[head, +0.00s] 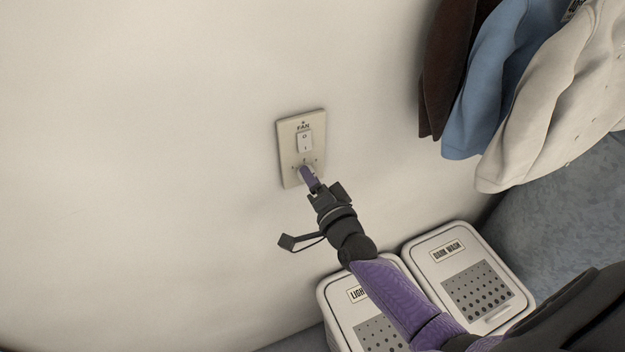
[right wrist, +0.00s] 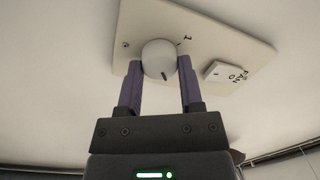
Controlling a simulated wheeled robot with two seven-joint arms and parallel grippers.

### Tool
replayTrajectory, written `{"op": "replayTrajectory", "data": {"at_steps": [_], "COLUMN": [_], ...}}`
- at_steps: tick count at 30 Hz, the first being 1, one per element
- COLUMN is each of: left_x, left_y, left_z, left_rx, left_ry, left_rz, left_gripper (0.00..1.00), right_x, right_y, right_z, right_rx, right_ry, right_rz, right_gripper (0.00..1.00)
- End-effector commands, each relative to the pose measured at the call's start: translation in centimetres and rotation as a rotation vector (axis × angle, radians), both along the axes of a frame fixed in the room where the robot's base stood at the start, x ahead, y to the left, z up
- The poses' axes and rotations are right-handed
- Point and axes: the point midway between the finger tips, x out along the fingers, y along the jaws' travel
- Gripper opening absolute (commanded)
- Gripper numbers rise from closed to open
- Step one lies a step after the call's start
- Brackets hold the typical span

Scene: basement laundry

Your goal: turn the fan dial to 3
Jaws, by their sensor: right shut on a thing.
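The fan plate (head: 289,153) is a cream wall plate marked FAN, with a white rocker switch (head: 305,141) in its upper part and the dial low on it. In the head view my right gripper (head: 308,177) covers most of the dial. In the right wrist view the plate (right wrist: 215,35) shows with the round white dial (right wrist: 159,57) between the two purple fingers of my right gripper (right wrist: 160,80), which is shut on it. The other numbers are hidden or too small to read. My left gripper is out of view.
Two white hampers stand below on the right, a light one (head: 338,307) partly behind my right arm and one labelled DARK WASH (head: 440,253). Brown, blue (head: 490,90) and cream (head: 550,110) garments hang at upper right. The wall left of the plate is bare.

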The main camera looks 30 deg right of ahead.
Motion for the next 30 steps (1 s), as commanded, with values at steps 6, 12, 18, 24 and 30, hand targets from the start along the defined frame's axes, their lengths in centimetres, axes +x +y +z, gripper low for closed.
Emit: {"op": "replayTrajectory", "data": {"at_steps": [6, 12, 18, 24, 30], "left_x": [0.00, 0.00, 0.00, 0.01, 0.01], "left_y": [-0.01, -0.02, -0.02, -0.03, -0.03], "left_z": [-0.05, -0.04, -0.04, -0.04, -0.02], "left_rx": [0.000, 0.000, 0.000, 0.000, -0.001], "left_ry": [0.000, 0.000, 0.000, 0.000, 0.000], "left_rz": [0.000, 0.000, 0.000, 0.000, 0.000], "left_gripper": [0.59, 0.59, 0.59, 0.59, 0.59], "right_x": [0.02, 0.02, 0.02, 0.01, -0.20], "right_y": [-0.03, -0.03, -0.02, -0.01, -0.01], "right_z": [0.06, 0.06, 0.05, 0.02, -0.03], "right_rx": [0.020, 0.022, 0.021, 0.020, 0.020], "right_ry": [-0.003, -0.003, -0.003, -0.002, -0.001], "right_rz": [-0.001, -0.001, -0.001, 0.000, 0.000], "right_gripper": [0.00, 0.00, 0.62, 0.83, 0.83]}}
